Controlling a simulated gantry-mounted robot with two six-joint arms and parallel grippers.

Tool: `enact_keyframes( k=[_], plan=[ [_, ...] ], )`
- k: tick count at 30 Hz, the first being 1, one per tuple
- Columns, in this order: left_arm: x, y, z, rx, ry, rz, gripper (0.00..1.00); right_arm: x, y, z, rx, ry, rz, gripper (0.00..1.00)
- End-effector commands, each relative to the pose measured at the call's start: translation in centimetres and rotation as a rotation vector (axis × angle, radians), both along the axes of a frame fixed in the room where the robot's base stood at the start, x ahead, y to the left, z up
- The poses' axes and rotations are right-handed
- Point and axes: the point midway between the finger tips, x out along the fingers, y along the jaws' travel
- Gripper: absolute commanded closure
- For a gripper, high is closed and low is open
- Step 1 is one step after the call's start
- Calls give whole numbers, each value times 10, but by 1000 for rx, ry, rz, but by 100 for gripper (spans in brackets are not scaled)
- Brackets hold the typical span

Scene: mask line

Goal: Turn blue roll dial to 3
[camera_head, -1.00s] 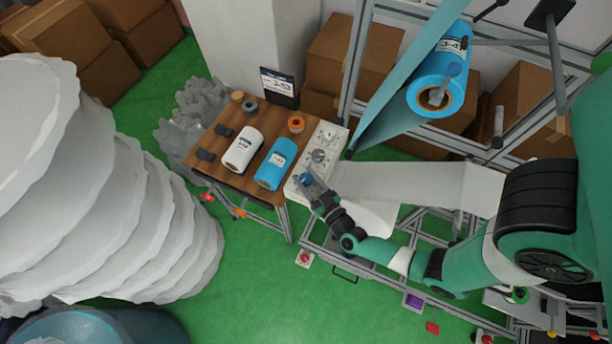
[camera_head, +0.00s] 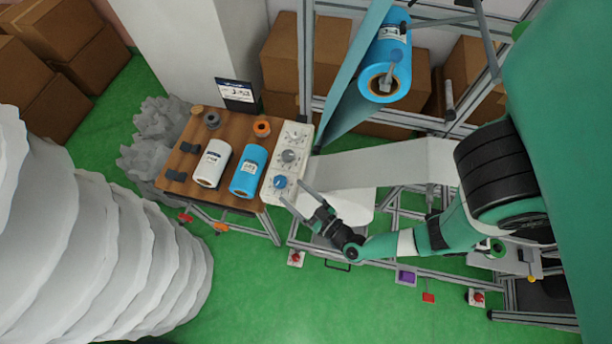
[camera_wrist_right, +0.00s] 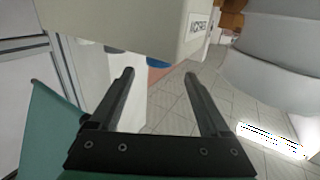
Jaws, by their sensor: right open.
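The blue dial (camera_head: 279,182) sits at the near end of a white control panel (camera_head: 268,196) on the table's right edge. Its pointer setting is too small to read. My right gripper (camera_head: 294,193) is open and empty, just to the lower right of the blue dial and apart from it. In the right wrist view, the open fingers (camera_wrist_right: 159,74) have nothing between them. The pale panel box (camera_wrist_right: 125,22) shows beyond them, with a bit of blue (camera_wrist_right: 153,62) at its edge, mostly hidden. My left gripper is not in view.
A grey dial (camera_head: 288,156) and a pale dial (camera_head: 296,136) share the panel. A blue roll (camera_head: 249,170) and a white roll (camera_head: 211,163) lie on the wooden table (camera_head: 235,200). A dark sign (camera_head: 236,92) stands behind. A large blue roll (camera_head: 385,70) hangs on the frame.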

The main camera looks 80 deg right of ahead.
Motion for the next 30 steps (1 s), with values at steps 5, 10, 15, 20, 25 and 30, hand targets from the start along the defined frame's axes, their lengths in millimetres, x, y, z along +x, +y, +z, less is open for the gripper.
enact_keyframes(
  k=[5,10,15,20,25,30],
  plan=[
    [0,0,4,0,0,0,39,-18,14,0,-1,4,9,20],
    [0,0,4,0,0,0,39,-28,23,0,3,-5,8,20],
    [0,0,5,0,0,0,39,-36,27,0,-1,1,3,20],
    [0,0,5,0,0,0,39,-39,27,-1,-2,4,-2,20],
    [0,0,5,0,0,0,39,-39,27,-1,-2,4,-3,20],
    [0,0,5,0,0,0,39,-39,27,-1,-3,3,-3,20]
  ],
)
